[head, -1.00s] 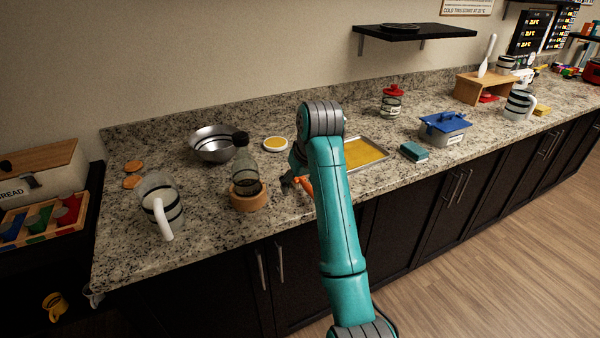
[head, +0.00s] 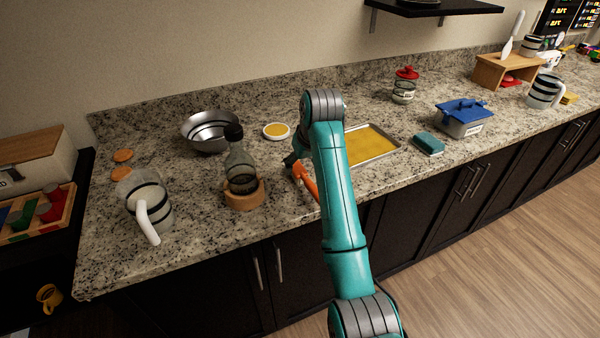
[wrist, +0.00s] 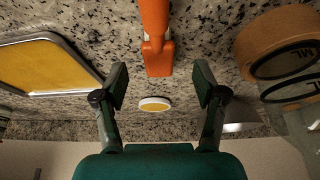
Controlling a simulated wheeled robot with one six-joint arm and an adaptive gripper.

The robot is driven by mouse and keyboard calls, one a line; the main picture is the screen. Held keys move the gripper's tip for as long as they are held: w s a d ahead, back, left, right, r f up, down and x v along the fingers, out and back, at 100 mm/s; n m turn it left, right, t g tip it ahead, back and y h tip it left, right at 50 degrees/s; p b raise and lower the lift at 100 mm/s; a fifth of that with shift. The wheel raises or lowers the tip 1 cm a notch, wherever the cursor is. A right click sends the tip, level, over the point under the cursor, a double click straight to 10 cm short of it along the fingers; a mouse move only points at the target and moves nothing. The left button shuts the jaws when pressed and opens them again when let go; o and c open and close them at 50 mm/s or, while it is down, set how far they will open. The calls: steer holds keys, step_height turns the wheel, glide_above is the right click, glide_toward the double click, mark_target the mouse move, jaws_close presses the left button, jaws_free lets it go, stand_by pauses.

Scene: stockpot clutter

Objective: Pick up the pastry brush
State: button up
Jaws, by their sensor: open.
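The pastry brush appears to be the orange item (head: 308,183) at the counter's front edge, partly hidden by my arm in the head view. In the wrist view the orange item (wrist: 156,35) runs from the top edge to a blocky end near the middle. My gripper (wrist: 160,84) is open, with one finger to each side of the line of that end and nothing between them touching. In the head view my gripper is mostly hidden behind my arm.
A bottle in a wooden ring (head: 243,197) stands just left of the orange item. A tray with a yellow sheet (head: 392,150) lies to the right. A small yellow-topped dish (head: 276,131), metal bowl (head: 207,146) and pitcher (head: 150,205) are nearby.

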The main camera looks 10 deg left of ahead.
mark_target(300, 171)
steer(key=shift+x, duration=2.7)
steer(key=shift+w, duration=0.15)
